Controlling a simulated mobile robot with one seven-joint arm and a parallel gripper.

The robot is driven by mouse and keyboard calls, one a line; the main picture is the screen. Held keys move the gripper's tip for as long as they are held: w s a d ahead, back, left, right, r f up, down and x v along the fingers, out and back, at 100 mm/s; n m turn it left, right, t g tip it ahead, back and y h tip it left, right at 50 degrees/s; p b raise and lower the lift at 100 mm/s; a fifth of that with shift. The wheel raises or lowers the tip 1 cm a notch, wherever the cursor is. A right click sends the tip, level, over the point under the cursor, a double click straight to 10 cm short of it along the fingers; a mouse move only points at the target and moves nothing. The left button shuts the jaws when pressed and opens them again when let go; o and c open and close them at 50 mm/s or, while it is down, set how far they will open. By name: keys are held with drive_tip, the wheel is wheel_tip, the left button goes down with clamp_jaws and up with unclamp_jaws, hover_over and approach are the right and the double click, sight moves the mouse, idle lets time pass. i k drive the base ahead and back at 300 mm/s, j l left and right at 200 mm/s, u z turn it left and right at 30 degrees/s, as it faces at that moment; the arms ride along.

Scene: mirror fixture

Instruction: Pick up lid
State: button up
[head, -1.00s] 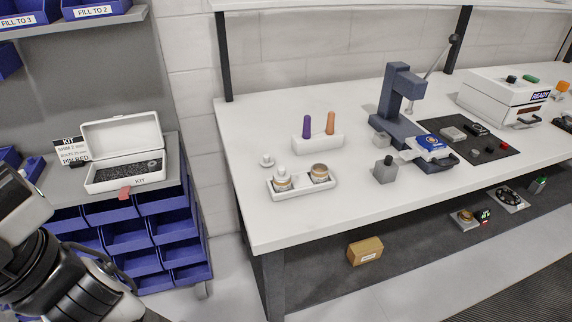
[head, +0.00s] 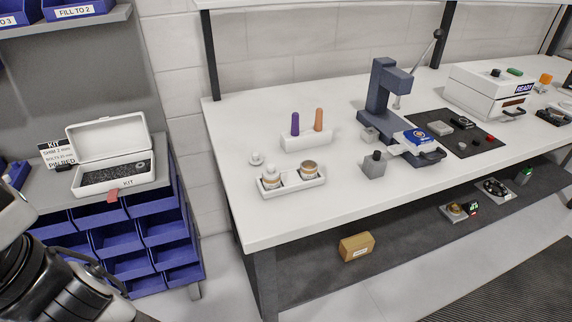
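A small white lid with a round knob (head: 256,158) lies on the white bench top, just behind a white tray (head: 296,188). In the tray stand two small jars with brown bands. The left jar (head: 271,178) has a white knobbed top, and the right jar (head: 309,170) shows a brownish top without a knob. A white kit box (head: 118,181) on the grey cart at left has its hinged lid (head: 106,137) standing open. Only part of my arm shows at the lower left. My gripper's fingers are not in view.
A white holder (head: 306,138) with purple and orange handles stands behind the tray. A grey block with a black knob (head: 374,164) and a dark blue press (head: 385,105) stand to the right. Blue bins (head: 122,235) fill the cart. The bench's front left is clear.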

sight(256, 160)
drive_tip(key=i+j+z, duration=0.2)
drive_tip(key=j+z, duration=0.2)
drive_tip(key=j, duration=0.9)
drive_tip(key=j+z, duration=0.35)
drive_tip(key=j, duration=0.95)
drive_tip(key=i+l, duration=0.35)
drive_tip(key=l, duration=0.15)
drive_tip(key=i+l, duration=0.35)
drive_tip(key=l, duration=0.2)
